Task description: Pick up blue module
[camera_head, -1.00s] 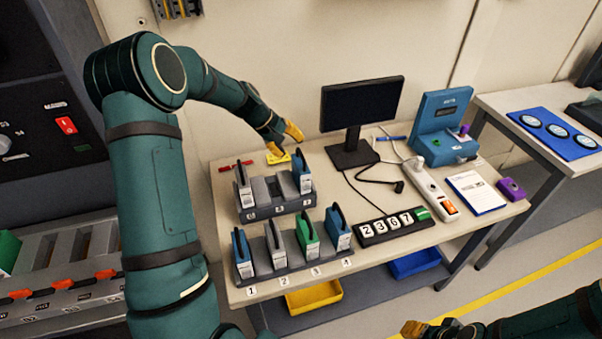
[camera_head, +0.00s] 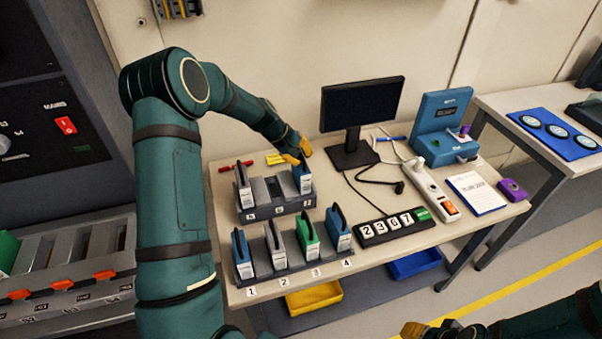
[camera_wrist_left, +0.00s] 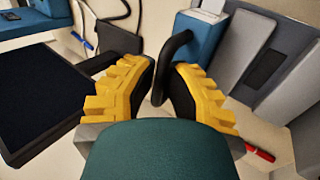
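A blue module (camera_head: 302,178) with a black handle stands at the right end of the rear rack (camera_head: 275,210). Two more blue modules stand in the front rack (camera_head: 290,265), one at slot 1 (camera_head: 243,257) and one at slot 4 (camera_head: 338,230). My left gripper (camera_head: 301,152) is just behind the top of the rear blue module. In the left wrist view, its yellow fingers (camera_wrist_left: 165,80) are apart, with the black handle (camera_wrist_left: 174,55) between them; contact is unclear. The module's blue body (camera_wrist_left: 203,38) shows beyond. My right gripper (camera_head: 412,328) shows only partly at the bottom edge.
A monitor (camera_head: 362,104) stands close to the right of my left gripper. A silver module (camera_head: 243,186) is at the rear rack's left end. A green module (camera_head: 307,236) and a grey module (camera_head: 275,247) stand in the front rack. A red tool (camera_head: 227,168) lies behind.

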